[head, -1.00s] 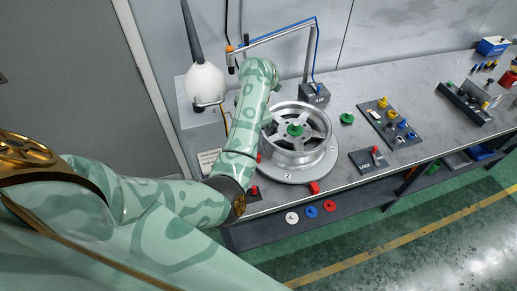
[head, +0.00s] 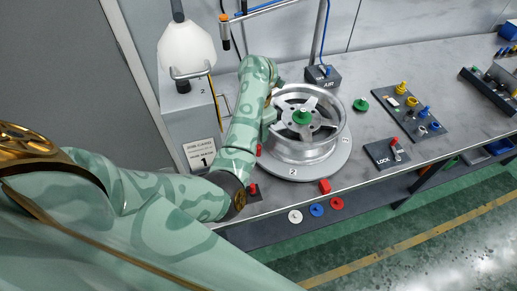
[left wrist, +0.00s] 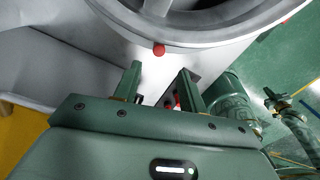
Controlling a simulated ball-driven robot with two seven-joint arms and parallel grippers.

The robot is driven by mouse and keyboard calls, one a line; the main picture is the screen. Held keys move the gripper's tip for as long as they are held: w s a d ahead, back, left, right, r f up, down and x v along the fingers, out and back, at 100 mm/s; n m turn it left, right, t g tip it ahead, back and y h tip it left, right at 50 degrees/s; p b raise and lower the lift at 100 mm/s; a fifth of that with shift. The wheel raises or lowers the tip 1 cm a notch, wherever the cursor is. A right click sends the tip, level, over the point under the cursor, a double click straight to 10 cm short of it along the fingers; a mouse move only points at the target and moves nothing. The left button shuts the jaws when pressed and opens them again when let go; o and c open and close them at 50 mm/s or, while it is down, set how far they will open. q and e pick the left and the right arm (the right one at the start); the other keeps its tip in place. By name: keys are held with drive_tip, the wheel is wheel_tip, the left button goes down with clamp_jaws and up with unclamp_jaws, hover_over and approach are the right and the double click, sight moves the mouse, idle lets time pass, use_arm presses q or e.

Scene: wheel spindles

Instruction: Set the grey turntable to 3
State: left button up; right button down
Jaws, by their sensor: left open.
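The grey turntable (head: 318,174) is a flat disc under a silver wheel (head: 300,148) with a green piece at its hub. The disc's front edge shows a 2, and another mark at its right edge is too small to read. My left gripper is mostly hidden by my arm in the head view, left of the wheel. In the left wrist view my left gripper (left wrist: 160,70) is open and empty, with a red ball (left wrist: 158,50) just beyond its fingertips.
Right of the wheel are an AIR box (head: 323,75), a green piece (head: 361,104), a LOCK box (head: 385,153) and a board of coloured parts (head: 408,112).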

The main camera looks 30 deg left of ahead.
use_arm(q)
wheel_tip(320, 180, down, 10)
drive_tip(key=b, duration=0.3)
drive_tip(key=shift+w+f+b, duration=0.15)
drive_tip(key=shift+b, duration=0.15)
clamp_jaws()
